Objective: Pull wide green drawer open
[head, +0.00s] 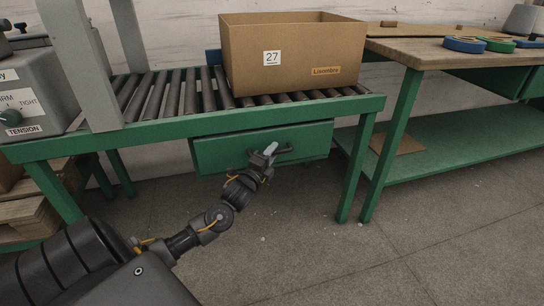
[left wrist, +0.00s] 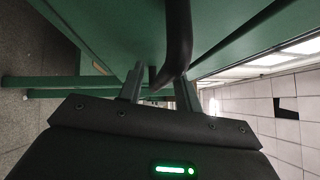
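The wide green drawer (head: 225,153) hangs under the roller table; its front sits close below the table's front rail, and I cannot tell any gap behind it. In the left wrist view the handle (left wrist: 178,42) curves down between the two fingers of the left gripper (left wrist: 160,88). The fingers stand apart with space showing beside the bar, so the gripper looks open around it. My right gripper is not in view.
A cardboard box (head: 295,55) stands on the rollers of the green table (head: 110,143). A grey control box (head: 30,95) is at the left. A green workbench (head: 460,50) with tape rolls (head: 464,44) stands at the right. The floor (head: 300,240) before the drawer is clear.

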